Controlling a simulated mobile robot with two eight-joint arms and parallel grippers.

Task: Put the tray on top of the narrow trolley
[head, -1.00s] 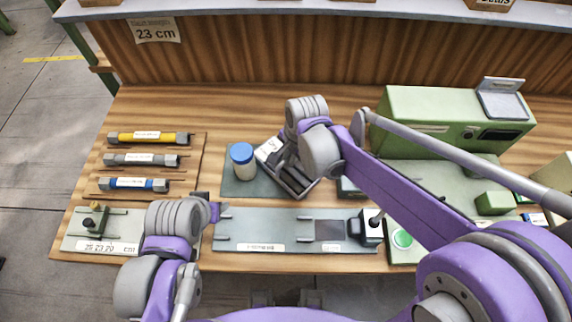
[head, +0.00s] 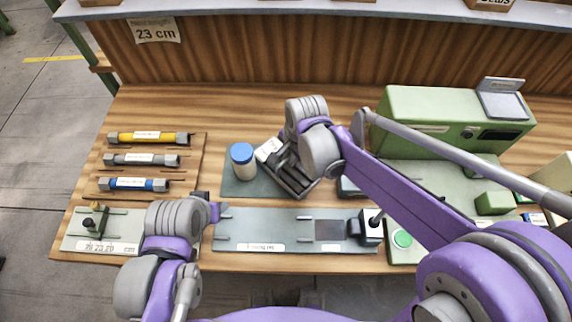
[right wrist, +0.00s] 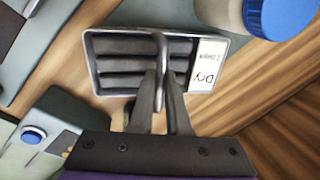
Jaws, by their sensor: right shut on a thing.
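The tray (head: 266,151) is a grey metal-rimmed box with dark slots and a white label reading "Dry". In the right wrist view the tray (right wrist: 115,62) lies across the top middle. My right gripper (right wrist: 162,88) is shut on a thin upright handle at the tray's middle. In the head view the right gripper (head: 287,160) partly covers the tray, beside the blue-capped jar. I cannot tell whether the tray is touching the surface below. My left gripper (head: 204,206) is low at the left, and its fingers are too unclear to read. No narrow trolley shows.
The blue-capped jar (head: 242,160) stands close left of the tray on a grey-green mat (head: 232,188). A green machine (head: 440,115) stands at right. Yellow, grey and blue tubes (head: 148,138) lie at left. A long grey fixture (head: 270,228) runs along the front edge.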

